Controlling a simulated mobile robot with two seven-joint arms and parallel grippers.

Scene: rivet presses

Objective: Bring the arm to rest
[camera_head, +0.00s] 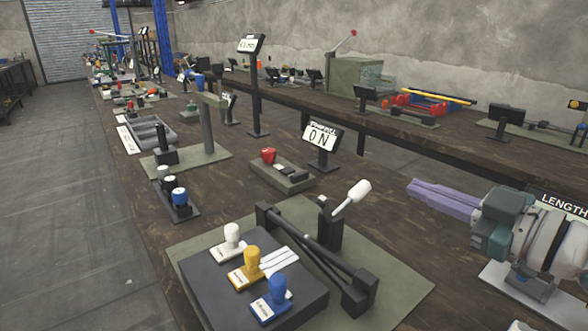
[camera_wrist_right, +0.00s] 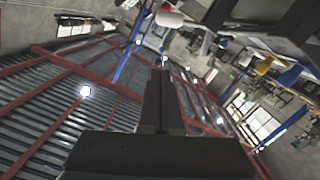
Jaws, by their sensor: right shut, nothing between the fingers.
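My right gripper (camera_head: 416,189) reaches in from the right in the head view, over the bench. Its purple fingers point left and lie together, shut with nothing between them. In the right wrist view its dark fingers (camera_wrist_right: 161,75) also lie together, with the ceiling beams behind them. The fingers are apart from the press with the white-knobbed lever (camera_head: 352,198), which stands to their left. My left gripper is in neither view.
A dark block (camera_head: 240,290) with white, yellow and blue stamps stands in front. A red-knobbed device (camera_head: 280,172) and an ON sign (camera_head: 321,138) stand behind it. A LENGTH sign (camera_head: 562,205) is partly hidden by my right arm. Bare bench (camera_head: 385,170) shows left of the fingers.

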